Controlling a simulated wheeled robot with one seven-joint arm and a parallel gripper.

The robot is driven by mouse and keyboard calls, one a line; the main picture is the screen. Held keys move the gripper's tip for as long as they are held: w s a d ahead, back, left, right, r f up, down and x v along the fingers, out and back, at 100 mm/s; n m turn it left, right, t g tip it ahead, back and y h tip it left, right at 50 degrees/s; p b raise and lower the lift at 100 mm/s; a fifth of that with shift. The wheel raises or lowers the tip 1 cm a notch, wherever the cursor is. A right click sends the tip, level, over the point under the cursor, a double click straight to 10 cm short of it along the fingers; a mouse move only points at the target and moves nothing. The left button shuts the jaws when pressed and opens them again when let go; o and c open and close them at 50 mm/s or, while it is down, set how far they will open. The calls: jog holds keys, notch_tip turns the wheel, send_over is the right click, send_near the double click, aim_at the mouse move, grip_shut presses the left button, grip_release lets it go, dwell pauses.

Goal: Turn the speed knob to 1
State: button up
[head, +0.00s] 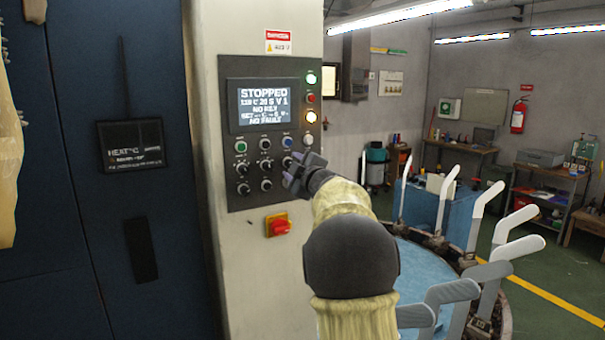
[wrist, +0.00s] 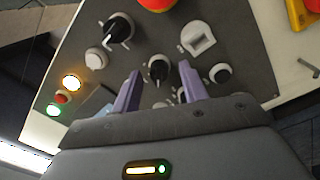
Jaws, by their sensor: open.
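The control panel (head: 268,205) is on the pale machine column and carries several dark knobs and buttons. Its labels are too small to read, so I cannot tell which knob is the speed knob. My gripper (head: 302,170) is at the panel's lower right and hides part of it. In the wrist view my gripper (wrist: 161,82) is open, its two purple fingers apart. A black knob with a pale pointer (wrist: 158,68) shows between and just beyond the fingertips; I cannot tell whether they touch it. The screen (head: 265,107) reads STOPPED, with "V 1" on its second line.
A larger black knob (wrist: 118,28) and a white selector (wrist: 197,40) are close by. A red switch on a yellow plate (head: 279,226) is below the panel. Lit lamps (head: 311,117) line the panel's right edge. A round table with upright sock boards (head: 482,205) stands right.

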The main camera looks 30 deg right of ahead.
jog(key=s+b, duration=0.4)
jog(key=s, duration=1.3)
jog(key=shift+f, duration=0.3)
jog(key=shift+s, duration=0.1)
